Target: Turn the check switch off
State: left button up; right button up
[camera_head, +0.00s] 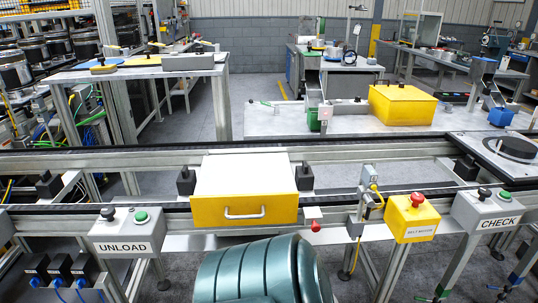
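The CHECK box (488,211) is a grey control box on a post at the right edge, in front of the conveyor rail. On its top are a black knob switch (484,194) and a green button (505,195). The knob's setting is too small to tell. Neither of my grippers is in view.
The yellow box with a red emergency button (417,199) stands just left of the CHECK box. An UNLOAD box (128,232) is at the left. A yellow-fronted white box (245,190) with a handle sits at the conveyor (370,181).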

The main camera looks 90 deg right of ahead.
aim_at(484, 193)
jog(key=z, duration=4.3)
